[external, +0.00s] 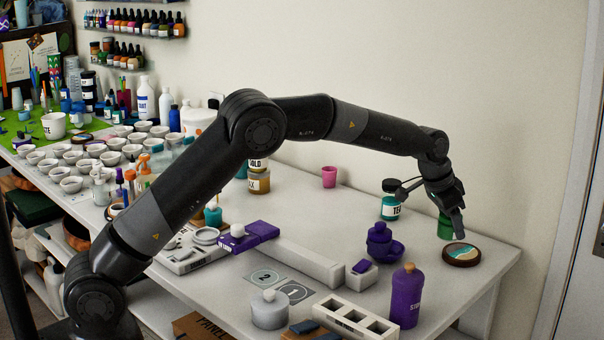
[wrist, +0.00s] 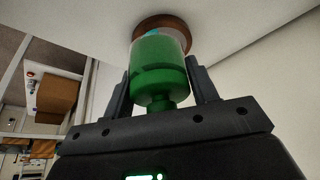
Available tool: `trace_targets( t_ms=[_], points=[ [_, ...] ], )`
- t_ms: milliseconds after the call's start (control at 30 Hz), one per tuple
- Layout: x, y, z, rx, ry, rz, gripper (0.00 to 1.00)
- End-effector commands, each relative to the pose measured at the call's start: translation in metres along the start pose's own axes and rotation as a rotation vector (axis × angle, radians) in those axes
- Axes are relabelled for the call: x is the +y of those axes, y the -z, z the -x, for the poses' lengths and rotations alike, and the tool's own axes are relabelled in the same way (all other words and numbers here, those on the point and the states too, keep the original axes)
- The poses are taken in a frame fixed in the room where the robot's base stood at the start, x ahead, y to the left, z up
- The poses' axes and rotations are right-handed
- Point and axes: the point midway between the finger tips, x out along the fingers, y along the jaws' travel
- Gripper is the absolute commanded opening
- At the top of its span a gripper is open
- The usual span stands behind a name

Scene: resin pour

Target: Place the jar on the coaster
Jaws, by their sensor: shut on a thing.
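The green jar (external: 445,228) is held between the fingers of my gripper (external: 451,207), near the far right corner of the table. The round coaster (external: 461,255), with a brown rim and teal top, lies on the table just in front and to the right of the jar in the external view. In the wrist view the jar (wrist: 160,72) sits between the two fingers of my gripper (wrist: 163,88). The coaster (wrist: 150,22) shows beyond the jar there, partly hidden by it. I cannot tell whether the jar's base touches anything.
A teal jar (external: 390,208) with a dark lid stands left of my gripper. A purple bottle (external: 406,297) and a purple lidded jar (external: 379,242) stand nearer the front. A pink cup (external: 329,177) stands at the back. The table's right edge is close to the coaster.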

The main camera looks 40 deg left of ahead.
Motion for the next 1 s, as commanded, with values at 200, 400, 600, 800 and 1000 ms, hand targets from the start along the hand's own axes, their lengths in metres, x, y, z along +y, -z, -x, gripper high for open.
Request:
trace_targets(
  t_ms=[200,400,600,800,1000],
  points=[
    [-0.012,0.000,-0.011,0.001,-0.001,0.000,0.26],
    [-0.011,-0.010,-0.036,-0.001,-0.002,0.000,0.26],
    [-0.011,-0.014,-0.045,0.003,0.000,-0.001,0.26],
    [-0.011,-0.014,-0.047,0.002,-0.001,0.000,0.26],
    [-0.011,-0.015,-0.048,0.001,-0.001,0.000,0.65]
  ],
)
